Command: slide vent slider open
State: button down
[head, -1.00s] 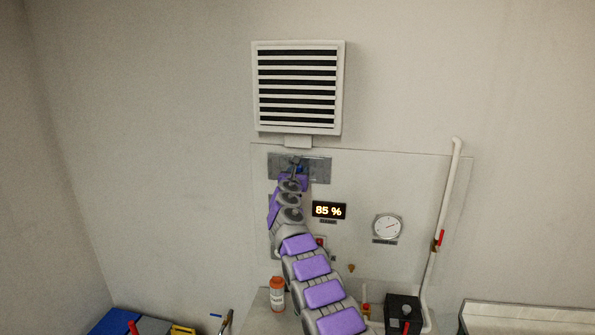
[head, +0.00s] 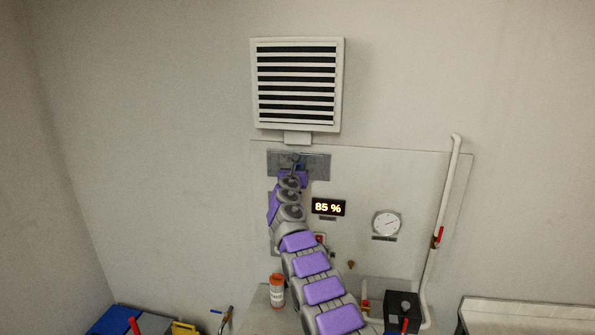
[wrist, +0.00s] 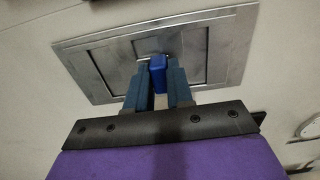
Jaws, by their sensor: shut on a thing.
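The vent slider is a grey metal plate with a recessed track (wrist: 110,62), mounted on the wall panel; it also shows in the head view (head: 318,166) below the louvred vent. A blue slider knob (wrist: 158,75) stands out from the middle of the plate in the wrist view. My gripper (wrist: 158,85) has its two dark blue fingers on either side of the knob, shut on it. In the head view my gripper (head: 296,165) is at the plate, a little left of its middle, and my arm hides part of the plate.
The white louvred vent (head: 297,85) is above the plate. The display (head: 328,207) reads 85 %. A round gauge (head: 386,224) and a white pipe with a red handle (head: 437,240) are to the right.

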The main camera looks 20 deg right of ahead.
aim_at(309, 165)
dwell(0.3)
jog(key=s+d+b, duration=0.2)
jog(key=b, duration=0.1)
jog(key=shift+d, duration=0.4)
jog(key=shift+w, duration=0.1)
jog(key=c, duration=1.1)
grip_release()
jog(key=shift+d, duration=0.1)
jog(key=shift+o, duration=0.5)
